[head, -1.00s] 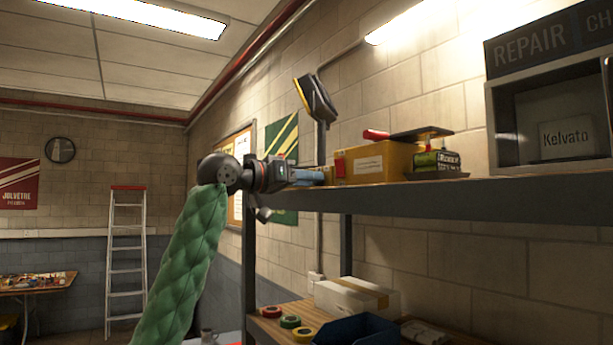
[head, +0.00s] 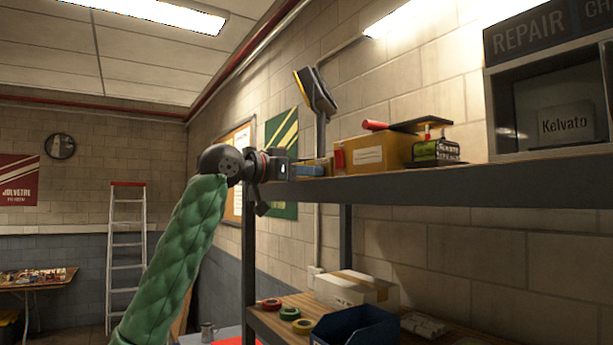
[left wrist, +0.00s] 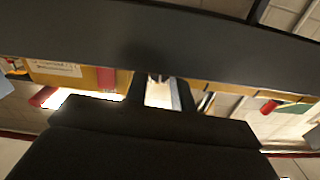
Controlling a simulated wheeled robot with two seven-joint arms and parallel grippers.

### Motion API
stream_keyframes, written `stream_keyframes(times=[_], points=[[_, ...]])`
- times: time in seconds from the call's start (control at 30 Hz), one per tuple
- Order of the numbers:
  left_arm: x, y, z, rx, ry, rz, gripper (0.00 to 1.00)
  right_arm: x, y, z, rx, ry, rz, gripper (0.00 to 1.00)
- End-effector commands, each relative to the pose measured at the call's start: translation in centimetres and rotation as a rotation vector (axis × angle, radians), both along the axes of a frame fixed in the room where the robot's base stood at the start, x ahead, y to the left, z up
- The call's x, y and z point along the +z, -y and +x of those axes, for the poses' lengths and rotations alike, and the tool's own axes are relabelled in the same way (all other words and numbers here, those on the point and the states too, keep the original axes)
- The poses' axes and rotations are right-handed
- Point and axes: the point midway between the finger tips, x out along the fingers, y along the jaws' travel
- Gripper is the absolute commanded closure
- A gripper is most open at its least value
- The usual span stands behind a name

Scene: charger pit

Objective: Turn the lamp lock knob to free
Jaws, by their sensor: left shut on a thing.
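The lamp (head: 316,92), a dark head with a yellow edge, stands tilted on a thin post (head: 320,135) above the left end of the upper shelf. My left gripper (head: 300,168) reaches in from the left at that shelf end, close to the foot of the post. In the left wrist view its two dark fingers (left wrist: 160,92) are close together, with a pale patch between them. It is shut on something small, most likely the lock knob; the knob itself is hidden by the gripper. My right gripper is out of view.
The upper shelf (head: 450,192) carries a cardboard box (head: 378,154), a small green-and-black pack (head: 435,152) and a repair cabinet (head: 545,95). The lower shelf holds a white box (head: 352,289), tape rolls (head: 290,313) and a blue bin (head: 355,328). Open room lies left, with a ladder (head: 126,250).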

Motion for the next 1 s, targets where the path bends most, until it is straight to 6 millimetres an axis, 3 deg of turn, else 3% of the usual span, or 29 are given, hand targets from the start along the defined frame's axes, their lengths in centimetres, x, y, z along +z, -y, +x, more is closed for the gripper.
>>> stream_keyframes(times=[0.47, 0.5, 0.53, 1.0], points=[[0.09, -0.05, 0.03, 0.001, 0.075, 0.053, 0.98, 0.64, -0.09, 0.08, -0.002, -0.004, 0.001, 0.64], [0.1, -0.05, 0.04, 0.001, 0.074, 0.053, 0.71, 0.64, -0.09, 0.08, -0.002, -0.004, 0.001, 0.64], [0.1, -0.05, 0.04, 0.001, 0.074, 0.053, 0.66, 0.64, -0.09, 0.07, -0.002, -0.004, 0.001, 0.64], [-0.12, -0.83, -0.56, 0.001, 0.076, 0.052, 0.66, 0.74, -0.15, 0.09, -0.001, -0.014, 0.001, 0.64]])
